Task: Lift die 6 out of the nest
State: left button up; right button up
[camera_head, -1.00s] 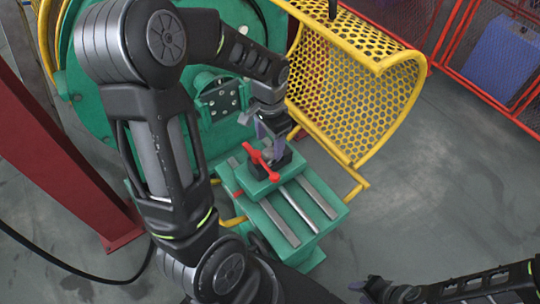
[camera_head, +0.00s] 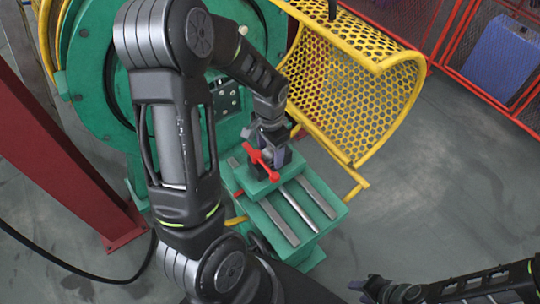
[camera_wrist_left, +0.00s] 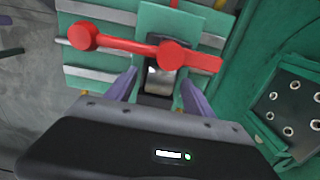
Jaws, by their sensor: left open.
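The nest (camera_head: 277,171) is a dark block on the green slide table, with a red clamp handle (camera_head: 262,163) across it. In the left wrist view the red handle (camera_wrist_left: 128,44) crosses in front of the nest, and a small shiny metal piece (camera_wrist_left: 160,80), probably die 6, shows below it. I cannot read a number on it. My left gripper (camera_wrist_left: 160,92) is open, its two purple fingers on either side of that piece; contact cannot be told. In the head view my left gripper (camera_head: 274,143) is right over the nest. My right gripper (camera_head: 378,290) is at the bottom right, its jaws unclear.
The green table (camera_head: 318,213) has metal rails. A yellow perforated guard (camera_head: 350,95) curves up on the right. A red post (camera_head: 65,150) is at left.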

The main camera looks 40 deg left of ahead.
pick_arm(q)
grip_shut()
dwell(0.7)
dwell(0.7)
